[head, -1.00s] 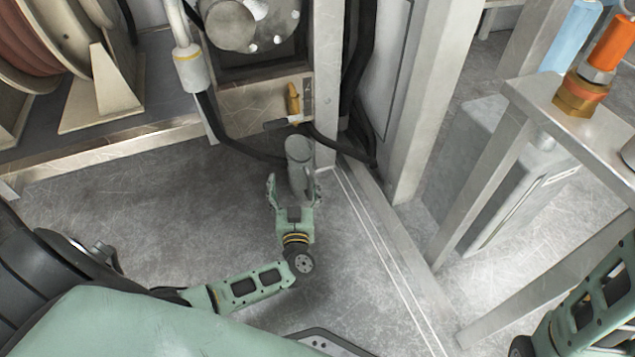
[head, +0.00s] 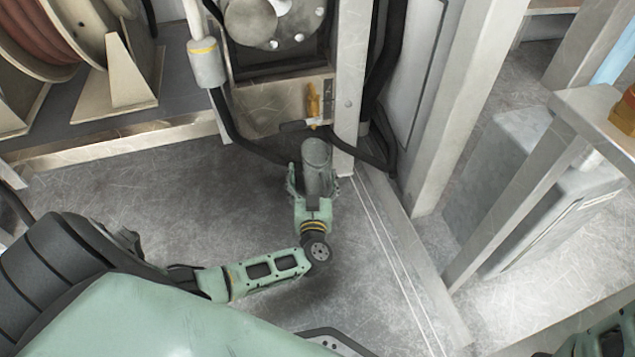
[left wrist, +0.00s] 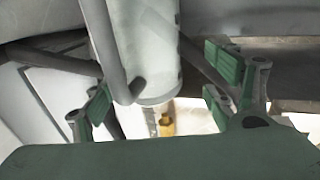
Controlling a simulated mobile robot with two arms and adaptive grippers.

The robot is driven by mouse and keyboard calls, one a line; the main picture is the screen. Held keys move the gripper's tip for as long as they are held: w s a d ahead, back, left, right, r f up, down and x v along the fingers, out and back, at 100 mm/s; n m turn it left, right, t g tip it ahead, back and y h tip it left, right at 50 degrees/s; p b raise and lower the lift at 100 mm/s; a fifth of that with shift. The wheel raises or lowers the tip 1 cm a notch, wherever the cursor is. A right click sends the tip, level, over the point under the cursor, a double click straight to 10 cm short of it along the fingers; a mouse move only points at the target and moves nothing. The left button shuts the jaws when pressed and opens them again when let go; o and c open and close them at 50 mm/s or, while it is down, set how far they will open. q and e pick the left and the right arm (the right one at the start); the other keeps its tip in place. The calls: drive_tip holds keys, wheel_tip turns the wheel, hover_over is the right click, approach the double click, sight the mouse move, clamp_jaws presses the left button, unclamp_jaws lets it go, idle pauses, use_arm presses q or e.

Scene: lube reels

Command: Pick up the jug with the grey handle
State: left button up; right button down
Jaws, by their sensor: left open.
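A grey jug (head: 317,158) stands upright on the metal floor beside the frame post in the head view. My left gripper (head: 313,184) is open, with one finger on each side of the jug's lower part. In the left wrist view the pale jug body (left wrist: 150,45) hangs into the picture between the two green fingers (left wrist: 160,92), with its grey handle (left wrist: 106,50) along its left side. A gap shows between the right finger and the jug; the left finger is close to the handle. My right gripper is out of view; only part of that arm shows at bottom right.
A hose reel (head: 70,30) is at upper left. The floor (head: 190,190) left of the jug is clear.

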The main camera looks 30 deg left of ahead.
use_arm(q)
drive_tip(key=b+x, duration=0.4)
drive_tip(key=shift+w+d+f, duration=0.1)
drive_tip(key=shift+w+f, duration=0.15)
drive_tip(key=shift+w, duration=0.25)
drive_tip(key=shift+w+r+b, duration=0.15)
drive_tip(key=shift+w+b, duration=0.2)
drive_tip(key=shift+b, duration=0.1)
drive_tip(key=shift+r, duration=0.1)
drive_tip(key=shift+c, duration=0.5)
clamp_jaws()
